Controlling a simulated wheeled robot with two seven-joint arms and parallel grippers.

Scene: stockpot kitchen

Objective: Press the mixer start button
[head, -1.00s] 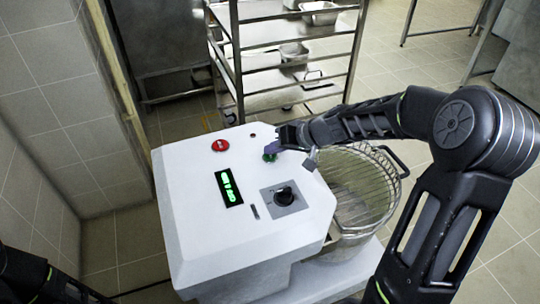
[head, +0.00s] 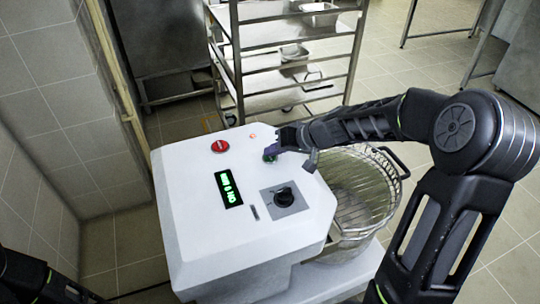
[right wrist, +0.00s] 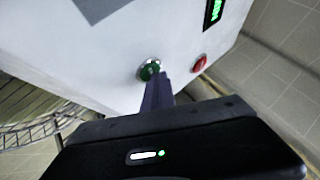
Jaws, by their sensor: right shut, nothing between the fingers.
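The mixer (head: 190,180) is a white housing with a sloped top panel. Its green start button (head: 270,157) sits at the far right of the panel; it also shows in the right wrist view with a metal ring (right wrist: 149,70). My right gripper (head: 275,150) is shut and empty, its fingertips at the green button and partly covering it. In the right wrist view the closed fingers (right wrist: 157,82) overlap the button's lower edge and seem to touch it. A small lamp (head: 252,136) beyond the button glows orange-red. My left gripper is out of view.
The panel also holds a red button (head: 219,146), a lit green display (head: 229,189) and a black knob (head: 284,196). A wire bowl guard (head: 365,185) stands right of the housing, below my right arm. A steel rack (head: 285,60) stands behind.

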